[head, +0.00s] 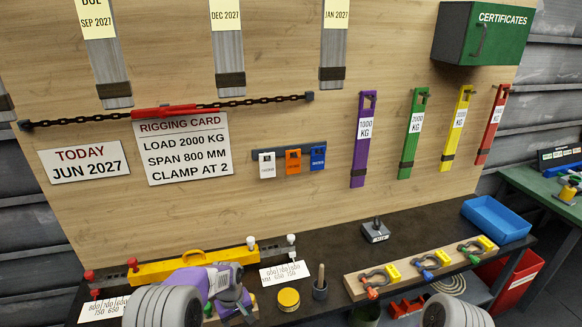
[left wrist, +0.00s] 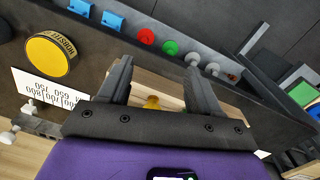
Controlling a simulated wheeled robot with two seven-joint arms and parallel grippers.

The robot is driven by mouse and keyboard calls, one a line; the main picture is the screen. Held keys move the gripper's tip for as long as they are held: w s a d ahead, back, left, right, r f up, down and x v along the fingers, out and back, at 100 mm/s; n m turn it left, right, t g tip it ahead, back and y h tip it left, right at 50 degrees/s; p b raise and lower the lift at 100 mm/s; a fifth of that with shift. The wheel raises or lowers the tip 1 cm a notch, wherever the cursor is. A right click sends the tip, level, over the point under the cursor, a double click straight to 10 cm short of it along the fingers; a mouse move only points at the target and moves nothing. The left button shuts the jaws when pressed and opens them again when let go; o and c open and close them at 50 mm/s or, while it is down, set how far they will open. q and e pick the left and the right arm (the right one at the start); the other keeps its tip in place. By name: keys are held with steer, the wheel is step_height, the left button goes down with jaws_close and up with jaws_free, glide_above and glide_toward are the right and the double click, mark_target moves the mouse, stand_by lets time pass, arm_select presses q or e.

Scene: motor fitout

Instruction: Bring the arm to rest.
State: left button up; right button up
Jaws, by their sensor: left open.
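My left arm, with its purple wrist (head: 208,280), comes in low at the left of the head view, over the front of the dark bench. My left gripper (head: 238,303) is open. In the left wrist view its two dark fingers (left wrist: 160,82) stand wide apart with nothing held between them. A small yellow piece (left wrist: 152,102) on a wooden block shows beyond the gap. My right gripper is not in view.
A yellow beam (head: 165,270) lies close behind the left wrist. A wooden shackle board (head: 410,275) and blue tray (head: 497,219) are farther right. The bench middle is mostly clear.

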arm_select(q)
steer(key=s+d+f+m+h+b, duration=0.1)
steer(key=s+f+b, duration=0.1)
steer(key=s+f, duration=0.55)
steer(key=s+d+f+m+h+b, duration=0.15)
steer(key=s+f, duration=0.35)
steer(key=f, duration=0.5)
steer(key=s+d+f+b, duration=0.1)
steer(key=s+f+b, duration=0.1)
steer(key=s, duration=0.4)
steer(key=s+d+f+h+b, duration=0.1)
steer(key=s+d+f+b, duration=0.1)
steer(key=s, duration=0.5)
steer(key=shift+d+f+m+t, duration=0.2)
steer(key=shift+f+m+t, duration=0.1)
steer(key=shift+m, duration=0.15)
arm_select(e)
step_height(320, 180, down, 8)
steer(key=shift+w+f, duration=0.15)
arm_select(q)
steer(key=shift+s, duration=0.1)
